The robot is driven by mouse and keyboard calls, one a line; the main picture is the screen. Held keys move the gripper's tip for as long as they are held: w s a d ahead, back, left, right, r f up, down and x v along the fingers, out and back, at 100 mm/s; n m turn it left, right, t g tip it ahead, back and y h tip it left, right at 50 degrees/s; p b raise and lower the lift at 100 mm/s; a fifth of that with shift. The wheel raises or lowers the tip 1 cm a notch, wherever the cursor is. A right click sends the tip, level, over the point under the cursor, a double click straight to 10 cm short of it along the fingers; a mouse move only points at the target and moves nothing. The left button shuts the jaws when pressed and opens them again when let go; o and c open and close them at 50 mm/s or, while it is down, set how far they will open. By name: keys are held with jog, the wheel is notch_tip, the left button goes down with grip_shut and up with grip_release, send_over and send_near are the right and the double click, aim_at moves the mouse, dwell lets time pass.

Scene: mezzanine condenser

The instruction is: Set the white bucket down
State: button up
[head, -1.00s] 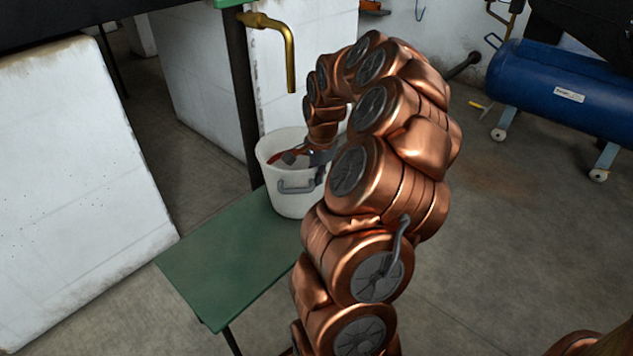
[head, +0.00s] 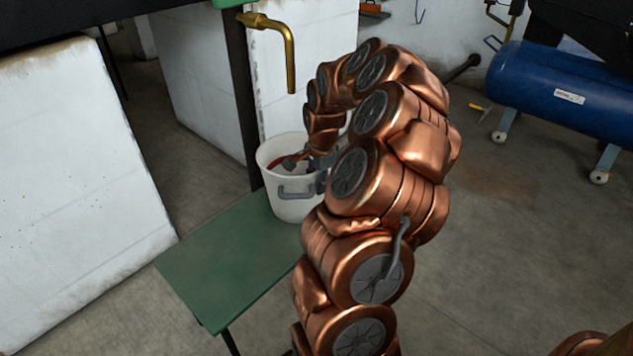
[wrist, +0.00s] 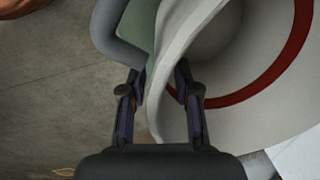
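The white bucket (head: 290,209) has grey side handles and a red band inside. In the head view it stands upright over the far end of the green table (head: 215,262). I cannot tell whether its base touches the tabletop. My gripper (wrist: 161,80) has one finger outside and one inside the bucket's wall and is shut on the rim. The wrist view shows the pale rim and inner wall of the bucket (wrist: 235,120), with a grey handle left of the fingers. My copper arm hides the bucket's right side in the head view.
A brass pipe (head: 289,60) hangs above and behind the bucket, beside a dark post (head: 240,100). A white panel (head: 75,180) leans at the left. A blue tank (head: 560,90) stands at the back right. The near part of the green table is clear.

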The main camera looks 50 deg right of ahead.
notch_tip(320, 180, up, 12)
jog(key=s+p, duration=0.1)
jog(key=p, duration=0.1)
jog(key=shift+s+a, duration=0.15)
jog(key=s+a+r+n+g, duration=0.15)
jog(key=a+n, duration=0.35)
jog(key=a, duration=0.7)
jog(key=s+a+n+g, duration=0.15)
jog(key=a+n, duration=0.45)
jog(key=a, duration=0.6)
jog(key=s+a+f+n+g, duration=0.1)
jog(key=s+a+n, duration=0.3)
jog(key=s, duration=0.5)
jog(key=s+a+f+n+g, duration=0.1)
jog(key=s+a+f+n, duration=0.2)
jog(key=s+a+n, duration=0.2)
jog(key=s+a, duration=0.3)
jog(key=s, duration=0.2)
jog(key=shift+s+f, duration=0.15)
jog(key=shift+s, duration=0.1)
jog(key=shift+p, duration=0.35)
